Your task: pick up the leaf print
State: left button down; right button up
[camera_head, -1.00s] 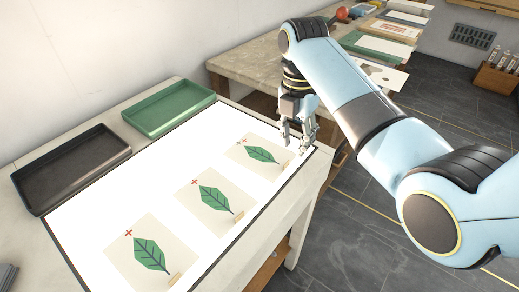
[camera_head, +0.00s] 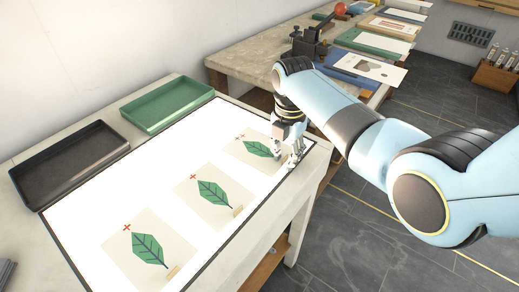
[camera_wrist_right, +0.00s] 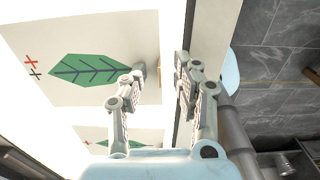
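Several cream sheets with green leaves lie on the white light table (camera_head: 100,185): a far leaf print (camera_head: 240,146), a middle leaf print (camera_head: 186,190) and a near leaf print (camera_head: 118,252). Each leaf has a red cross beside it. My right gripper (camera_head: 286,160) is low at the right end of the far print. In the right wrist view my gripper (camera_wrist_right: 162,72) is open, its fingers apart on either side of that print's edge (camera_wrist_right: 110,30). I cannot tell whether it touches the sheet. My left gripper is not in view.
A black tray (camera_head: 30,190) and a green tray (camera_head: 160,118) stand along the table's back left. A stone-topped bench (camera_head: 245,62) with prints and tools stands behind. The table's dark right edge (camera_head: 255,212) drops to the tiled floor.

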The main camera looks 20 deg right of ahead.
grip_shut()
jog(key=shift+r, duration=0.15)
